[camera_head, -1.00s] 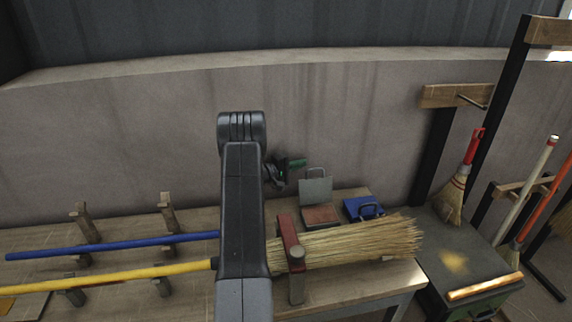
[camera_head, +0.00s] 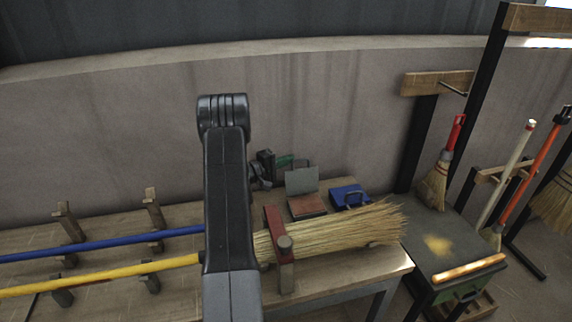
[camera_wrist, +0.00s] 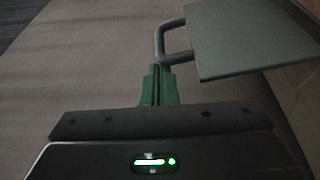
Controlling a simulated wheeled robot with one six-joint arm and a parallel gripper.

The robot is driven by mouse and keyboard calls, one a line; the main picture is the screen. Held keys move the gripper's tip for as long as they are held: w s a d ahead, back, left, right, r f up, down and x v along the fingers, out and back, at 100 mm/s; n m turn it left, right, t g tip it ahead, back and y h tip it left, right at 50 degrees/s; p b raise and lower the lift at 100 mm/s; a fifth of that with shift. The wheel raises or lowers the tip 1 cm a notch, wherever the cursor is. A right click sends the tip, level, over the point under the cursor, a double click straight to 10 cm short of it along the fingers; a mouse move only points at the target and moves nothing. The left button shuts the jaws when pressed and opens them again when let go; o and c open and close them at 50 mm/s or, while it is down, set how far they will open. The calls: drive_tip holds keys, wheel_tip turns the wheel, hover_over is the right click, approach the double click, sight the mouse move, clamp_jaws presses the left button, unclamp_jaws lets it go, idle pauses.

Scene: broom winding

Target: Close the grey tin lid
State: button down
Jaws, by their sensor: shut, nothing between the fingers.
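The grey tin lid (camera_head: 302,180) stands open, roughly upright, at the back of the grey tin, whose reddish-brown inside (camera_head: 307,206) faces up on the bench. In the wrist view the lid (camera_wrist: 245,38) is a flat grey plate at the upper right, with a dark loop handle (camera_wrist: 162,42) on its left edge. My gripper (camera_head: 293,161) is behind and left of the lid, level with its top in the head view. Its green fingers (camera_wrist: 158,72) are shut and empty, very close to the handle's lower end; I cannot tell if they touch.
A blue lidded tin (camera_head: 350,196) sits right of the grey tin. A straw broom head (camera_head: 345,232) in a red clamp (camera_head: 274,232) lies in front. Blue (camera_head: 100,246) and yellow (camera_head: 110,276) poles lie left. The wall (camera_head: 330,110) rises behind the bench.

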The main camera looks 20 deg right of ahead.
drive_tip(key=s+m+b, duration=0.1)
drive_tip(key=b, duration=0.3)
drive_tip(key=s+m+h+b, duration=0.1)
drive_tip(key=s+b, duration=0.1)
drive_tip(key=b, duration=0.3)
drive_tip(key=s+m+b, duration=0.1)
drive_tip(key=m+b, duration=0.1)
drive_tip(key=b, duration=0.3)
drive_tip(key=shift+s+a+r, duration=0.1)
drive_tip(key=shift+s+r, duration=0.3)
